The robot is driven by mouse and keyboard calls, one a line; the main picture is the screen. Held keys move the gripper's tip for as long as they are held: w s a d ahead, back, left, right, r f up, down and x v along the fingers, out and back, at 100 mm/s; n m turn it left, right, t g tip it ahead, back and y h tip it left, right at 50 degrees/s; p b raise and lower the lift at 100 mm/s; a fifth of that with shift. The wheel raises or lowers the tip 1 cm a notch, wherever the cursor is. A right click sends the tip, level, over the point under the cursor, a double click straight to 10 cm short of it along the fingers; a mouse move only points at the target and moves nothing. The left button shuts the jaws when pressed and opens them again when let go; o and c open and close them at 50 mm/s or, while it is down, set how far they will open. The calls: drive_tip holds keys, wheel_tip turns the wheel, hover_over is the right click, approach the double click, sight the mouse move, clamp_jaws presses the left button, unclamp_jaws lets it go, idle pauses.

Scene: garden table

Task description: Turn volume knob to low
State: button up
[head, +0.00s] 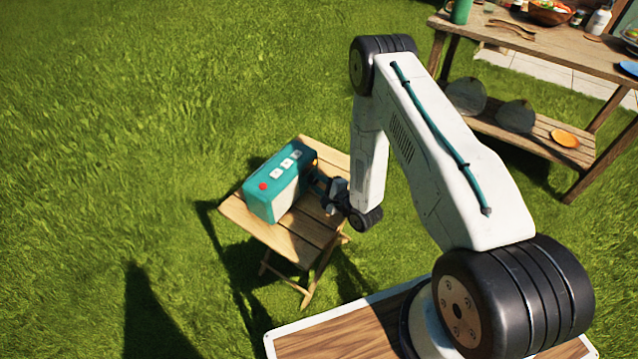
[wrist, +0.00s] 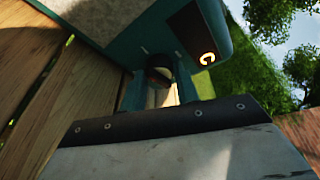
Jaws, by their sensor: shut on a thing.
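A teal radio (head: 262,203) with a pale front, a red button and several white buttons on top stands on a small wooden folding table (head: 238,217). My gripper (head: 318,184) is at the radio's right-hand front side. In the wrist view its two teal fingers are shut around a dark round volume knob (wrist: 158,75) on the radio's face (wrist: 140,38). The knob's pointer or marking is hidden, so its setting cannot be read. A dark panel with a glowing curved orange-white mark (wrist: 207,58) is beside the knob.
Open grass lies around the small table.

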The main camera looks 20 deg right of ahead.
drive_tip(key=n, duration=0.1)
drive_tip(key=n+t, duration=0.1)
drive_tip(key=n, duration=0.3)
drive_tip(key=shift+a+f+t, duration=0.1)
drive_tip(key=shift+f+t, duration=0.15)
drive_tip(key=shift+t, duration=0.15)
idle(0.4)
drive_tip(key=o, duration=1)
drive_tip(key=shift+s, duration=0.1)
drive_tip(key=v, duration=0.7)
drive_tip(key=shift+s, duration=0.3)
